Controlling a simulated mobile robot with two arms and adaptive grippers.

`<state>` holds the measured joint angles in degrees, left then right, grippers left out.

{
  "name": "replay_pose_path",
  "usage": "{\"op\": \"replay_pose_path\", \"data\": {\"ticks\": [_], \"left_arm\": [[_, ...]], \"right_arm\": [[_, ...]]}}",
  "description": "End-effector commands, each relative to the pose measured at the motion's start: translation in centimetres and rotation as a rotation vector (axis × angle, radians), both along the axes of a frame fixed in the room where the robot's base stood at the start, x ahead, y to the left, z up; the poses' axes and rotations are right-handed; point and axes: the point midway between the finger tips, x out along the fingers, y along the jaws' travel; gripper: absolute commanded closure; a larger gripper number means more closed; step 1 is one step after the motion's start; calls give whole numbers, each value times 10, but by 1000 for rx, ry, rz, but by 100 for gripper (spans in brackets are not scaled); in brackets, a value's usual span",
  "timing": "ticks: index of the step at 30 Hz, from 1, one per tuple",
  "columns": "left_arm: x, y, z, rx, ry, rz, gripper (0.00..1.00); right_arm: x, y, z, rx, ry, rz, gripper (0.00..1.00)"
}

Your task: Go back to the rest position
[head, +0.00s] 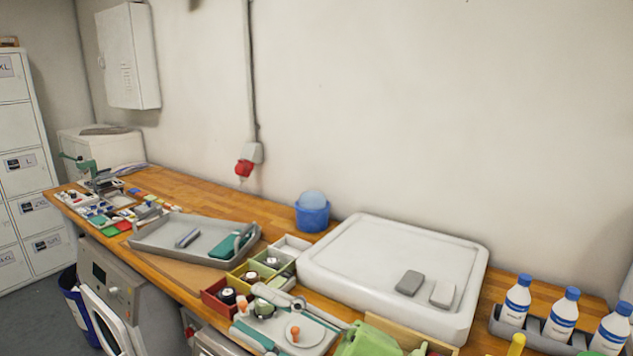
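I cannot make out either of my grippers in the head view. No arm of mine shows clearly over the wooden worktop (190,187). Whether my grippers are open or shut, or hold anything, does not show.
A grey tray (160,246) holds a green item (229,247). Small coloured bins (213,303), a large white slab (325,268) with two small grey blocks, a blue bucket (312,215), a green object (365,343) and white bottles (562,315) crowd the worktop. Lockers (24,180) stand left.

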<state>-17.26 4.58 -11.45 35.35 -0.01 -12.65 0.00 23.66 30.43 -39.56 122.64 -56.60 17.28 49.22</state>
Motion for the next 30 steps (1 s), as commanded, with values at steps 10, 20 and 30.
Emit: {"op": "replay_pose_path", "data": {"ticks": [10, 20, 30], "left_arm": [[3, -1, 0, -1, -6, 0, 68], [4, -1, 0, -1, -7, 0, 68], [4, -1, 0, -1, -7, 0, 68]], "right_arm": [[102, -161, -75, 375, 592, -733, 69], [24, -260, -285, 177, 1300, -1201, 69], [-121, -274, -388, -152, 1804, -1289, 69]]}}
